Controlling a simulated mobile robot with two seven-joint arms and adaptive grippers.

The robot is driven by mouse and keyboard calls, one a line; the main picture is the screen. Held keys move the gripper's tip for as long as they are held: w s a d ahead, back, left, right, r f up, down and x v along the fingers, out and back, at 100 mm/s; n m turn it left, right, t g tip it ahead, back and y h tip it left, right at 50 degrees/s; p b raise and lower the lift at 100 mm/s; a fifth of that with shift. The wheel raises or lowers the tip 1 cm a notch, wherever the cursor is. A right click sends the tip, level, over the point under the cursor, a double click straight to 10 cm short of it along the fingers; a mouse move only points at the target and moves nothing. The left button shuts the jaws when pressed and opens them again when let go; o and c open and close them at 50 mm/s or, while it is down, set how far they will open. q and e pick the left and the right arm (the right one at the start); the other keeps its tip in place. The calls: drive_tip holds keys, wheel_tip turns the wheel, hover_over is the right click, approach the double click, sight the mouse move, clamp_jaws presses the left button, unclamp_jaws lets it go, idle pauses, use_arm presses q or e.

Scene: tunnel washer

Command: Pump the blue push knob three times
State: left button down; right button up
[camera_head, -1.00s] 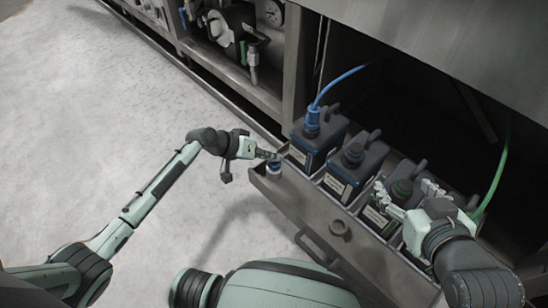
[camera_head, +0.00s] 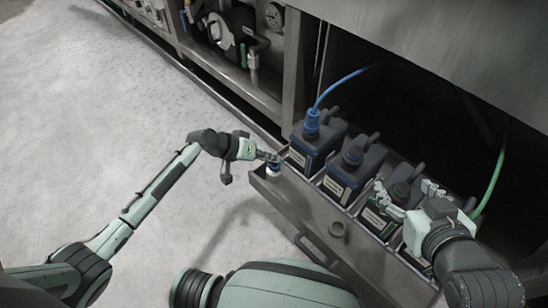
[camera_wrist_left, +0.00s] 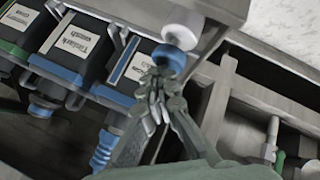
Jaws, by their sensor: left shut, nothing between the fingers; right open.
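The blue push knob (camera_wrist_left: 170,58) shows in the left wrist view beside a white round part (camera_wrist_left: 180,28) at the drawer's end. In the head view the knob (camera_head: 273,166) is small and partly hidden by my left gripper (camera_head: 273,157). My left gripper is shut and empty. Its fingertips (camera_wrist_left: 158,76) are right at the blue knob; I cannot tell whether they touch it. My right gripper (camera_head: 404,194) is open above the containers at the right of the drawer.
The open metal drawer (camera_head: 318,233) holds several dark containers, including a blue-capped one (camera_head: 347,178) in the middle. A blue hose (camera_head: 340,82) and a green hose (camera_head: 493,182) run to them. Clear floor (camera_head: 90,120) lies at the left.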

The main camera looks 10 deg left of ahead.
use_arm(q)
drive_tip(key=shift+r+p, duration=0.8)
drive_tip(key=shift+r, duration=0.2)
drive_tip(key=shift+f, duration=0.1)
drive_tip(key=shift+f, duration=0.3)
drive_tip(key=shift+f+b, duration=1.05)
drive_tip(key=shift+f, duration=0.35)
idle(0.9)
idle(0.4)
drive_tip(key=shift+r+p, duration=1.7)
drive_tip(key=shift+r, duration=0.05)
